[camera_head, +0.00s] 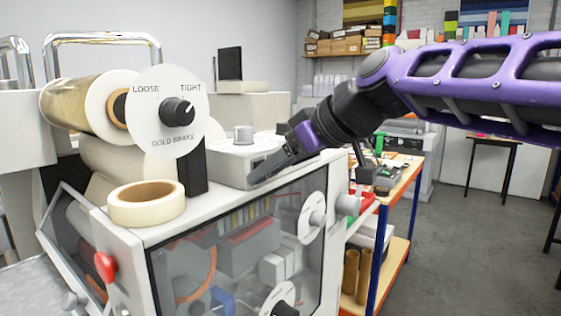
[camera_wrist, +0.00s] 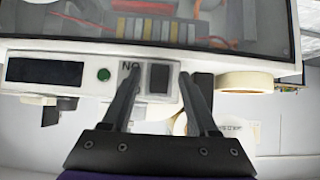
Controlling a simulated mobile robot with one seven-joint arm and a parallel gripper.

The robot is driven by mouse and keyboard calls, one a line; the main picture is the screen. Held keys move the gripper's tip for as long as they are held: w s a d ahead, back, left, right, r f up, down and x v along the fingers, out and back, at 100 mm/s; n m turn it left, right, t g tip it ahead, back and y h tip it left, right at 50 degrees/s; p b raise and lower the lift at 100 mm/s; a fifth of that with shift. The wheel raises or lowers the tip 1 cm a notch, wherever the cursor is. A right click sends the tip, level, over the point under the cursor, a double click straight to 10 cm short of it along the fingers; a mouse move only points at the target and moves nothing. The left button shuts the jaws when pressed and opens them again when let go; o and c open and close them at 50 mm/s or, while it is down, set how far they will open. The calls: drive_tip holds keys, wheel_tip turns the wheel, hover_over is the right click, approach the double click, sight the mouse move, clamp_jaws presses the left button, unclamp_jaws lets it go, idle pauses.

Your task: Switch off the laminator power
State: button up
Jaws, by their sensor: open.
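The laminator (camera_head: 135,240) is a pale cabinet with clear windows, filling the lower left of the head view. My gripper (camera_head: 258,178) reaches down from the right beside the pale control box (camera_head: 226,158) on its top. A dark rectangular rocker switch (camera_wrist: 158,79) in a light frame shows between the fingertips. Letters reading "NO", seemingly upside down, stand beside it, near the left finger. I cannot tell whether the fingers touch the panel or which way the switch is tipped.
A green round button (camera_wrist: 103,74) and a dark display (camera_wrist: 45,72) are left of the switch. A tape roll (camera_head: 147,203) and the gold brake dial (camera_head: 166,112) stand on the laminator. A tool-covered bench (camera_head: 398,180) is behind my arm.

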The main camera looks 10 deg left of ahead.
drive_tip(key=p+v, duration=0.1)
drive_tip(key=v, duration=1.6)
drive_tip(key=shift+r, duration=0.2)
